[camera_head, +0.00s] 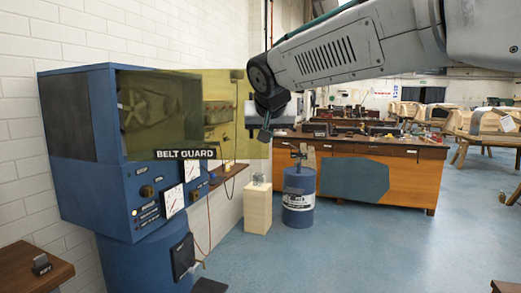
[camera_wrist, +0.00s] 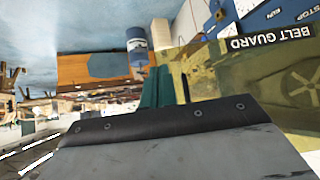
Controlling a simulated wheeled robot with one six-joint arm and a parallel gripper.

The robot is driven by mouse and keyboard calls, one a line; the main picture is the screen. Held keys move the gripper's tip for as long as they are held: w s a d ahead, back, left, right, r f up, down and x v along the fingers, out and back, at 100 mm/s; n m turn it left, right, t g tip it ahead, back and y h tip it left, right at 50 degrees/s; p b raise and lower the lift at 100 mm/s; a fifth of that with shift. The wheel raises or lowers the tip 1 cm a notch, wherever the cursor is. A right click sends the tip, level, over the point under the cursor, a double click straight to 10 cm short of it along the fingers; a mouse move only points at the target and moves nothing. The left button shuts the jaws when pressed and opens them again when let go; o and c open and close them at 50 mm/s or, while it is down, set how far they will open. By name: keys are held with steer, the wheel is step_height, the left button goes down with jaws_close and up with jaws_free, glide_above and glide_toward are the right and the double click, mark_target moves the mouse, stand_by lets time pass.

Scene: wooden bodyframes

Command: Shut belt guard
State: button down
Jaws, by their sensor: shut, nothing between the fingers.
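The belt guard (camera_head: 222,135) is a see-through yellow panel on the blue machine (camera_head: 95,190), with a black "BELT GUARD" label. A pulley wheel shows through its left part, and its right part reaches past the machine's body. My gripper (camera_head: 265,136) is shut and empty, pointing down at the guard's right edge. I cannot tell if it touches the guard. In the wrist view the guard (camera_wrist: 225,75) lies right of my gripper (camera_wrist: 168,88), with the label at the upper right. The large grey wrist body hides the lower part of that view.
A pale wooden block (camera_head: 257,208) and a blue drum (camera_head: 298,200) stand right of the machine. A wooden workbench (camera_head: 405,180) is behind them. A small brown table (camera_head: 30,272) is at the lower left. The blue floor in front is clear.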

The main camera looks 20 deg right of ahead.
glide_toward(259, 155)
step_height(259, 155, down, 4)
steer(key=w, duration=0.1)
steer(key=w+d, duration=0.1)
steer(key=w, duration=0.1)
steer(key=shift+w+f, duration=0.1)
steer(key=shift+w, duration=0.1)
steer(key=shift+w+d, duration=0.1)
steer(key=shift+w, duration=0.3)
steer(key=shift+w, duration=0.1)
